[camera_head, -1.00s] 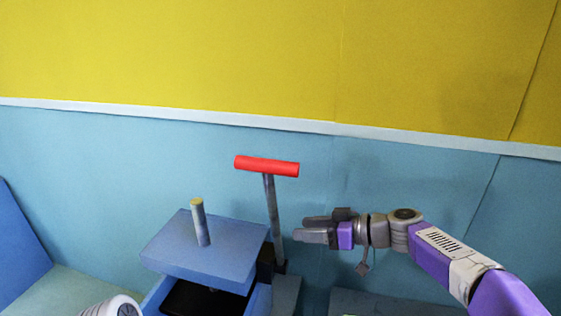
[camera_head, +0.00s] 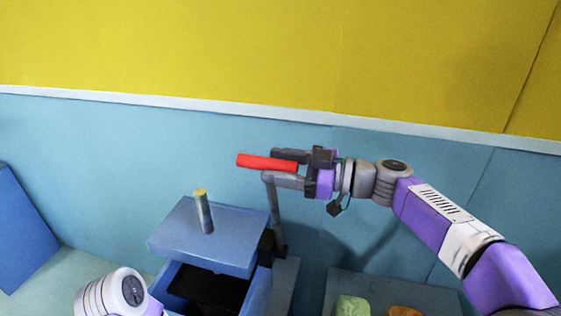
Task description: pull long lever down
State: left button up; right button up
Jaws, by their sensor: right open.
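The long lever is a grey upright rod (camera_head: 274,213) with a red crossbar handle (camera_head: 262,162) on top. It stands upright beside a blue press-like box. My right gripper (camera_head: 283,168) comes in from the right at the height of the handle. Its fingers are open, one above and one below the right end of the red handle; whether they touch it I cannot tell. At the lower left a white and grey part of my left arm shows, but the left gripper is out of view.
The blue box (camera_head: 256,296) has a raised blue lid (camera_head: 190,240) with a short yellow-tipped post (camera_head: 203,211). A grey-blue surface (camera_head: 392,288) at the bottom right bears a green lump (camera_head: 352,306) and an orange lump (camera_head: 404,312). A blue panel (camera_head: 22,230) stands at the left.

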grip_shut()
dwell(0.3)
